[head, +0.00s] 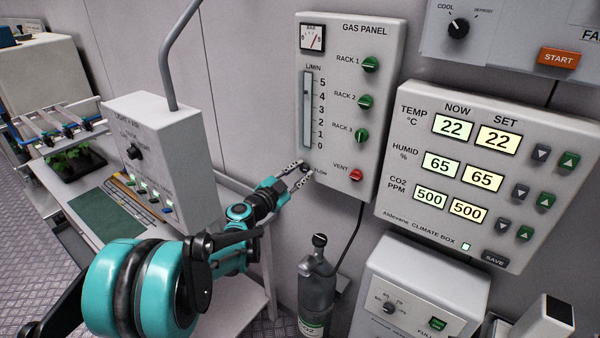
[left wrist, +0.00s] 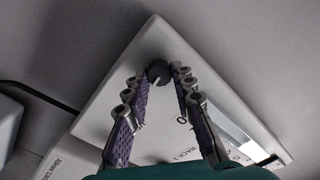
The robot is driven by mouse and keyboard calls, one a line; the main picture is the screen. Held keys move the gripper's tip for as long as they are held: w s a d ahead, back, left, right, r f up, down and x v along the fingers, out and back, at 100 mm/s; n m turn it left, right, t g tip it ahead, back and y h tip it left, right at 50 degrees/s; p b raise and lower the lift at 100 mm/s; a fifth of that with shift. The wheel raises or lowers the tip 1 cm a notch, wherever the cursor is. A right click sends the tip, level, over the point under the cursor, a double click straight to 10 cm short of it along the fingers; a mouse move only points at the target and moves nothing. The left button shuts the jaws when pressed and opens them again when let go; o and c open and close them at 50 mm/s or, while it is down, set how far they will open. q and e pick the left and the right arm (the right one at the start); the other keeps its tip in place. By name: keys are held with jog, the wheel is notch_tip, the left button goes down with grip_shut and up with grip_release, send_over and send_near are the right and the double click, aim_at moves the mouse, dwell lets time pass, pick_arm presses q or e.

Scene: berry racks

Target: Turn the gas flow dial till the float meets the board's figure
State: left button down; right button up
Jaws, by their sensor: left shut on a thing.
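The gas panel (head: 381,45) is a pale box on the wall, with an upright flow tube (head: 307,110) beside a scale from 0 to 5 L/MIN. The float in the tube is too small to read surely. The flow dial, at the panel's lower left corner, is mostly hidden by my gripper in the head view. In the left wrist view the dark round dial (left wrist: 158,72) sits between the fingertips. My left gripper (head: 300,173) is shut on the dial. My right gripper is not in view. I cannot make out a board with a figure.
Green rack valves (head: 371,64) and a red vent valve (head: 356,175) are close to the right of the gripper. The climate box (head: 400,190) is further right. A gas bottle (head: 317,285) stands below. A light box (head: 160,125) is at left.

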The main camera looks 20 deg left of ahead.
pick_arm(q)
jog(key=c, duration=1.3)
grip_release()
jog(key=shift+o, duration=0.2)
jog(key=v, duration=1.2)
